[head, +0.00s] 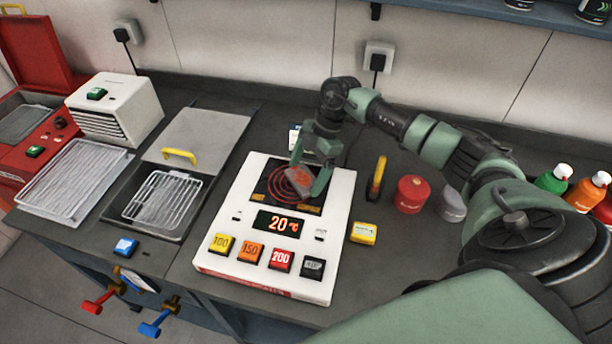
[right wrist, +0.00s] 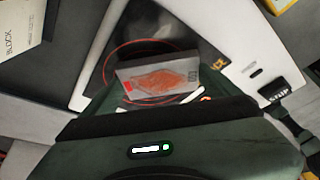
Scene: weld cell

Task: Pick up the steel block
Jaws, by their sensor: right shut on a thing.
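The steel block (head: 301,178) is a small grey block with an orange-red marking on its face. My right gripper (head: 309,180) is shut on it, over the dark coil area of the white hot plate (head: 228,200). In the right wrist view the block (right wrist: 158,77) sits between the green fingers, with the plate's red ring behind it. I cannot tell whether its underside touches the plate. The hot plate's display (head: 279,223) reads 20 °C. My left gripper is not in view.
A yellow block (head: 363,233), a red canister (head: 411,194) and a grey one (head: 451,204) stand right of the plate. A tray with a wire rack (head: 163,202) and a white slatted box (head: 114,109) are left. Bottles (head: 553,179) stand far right.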

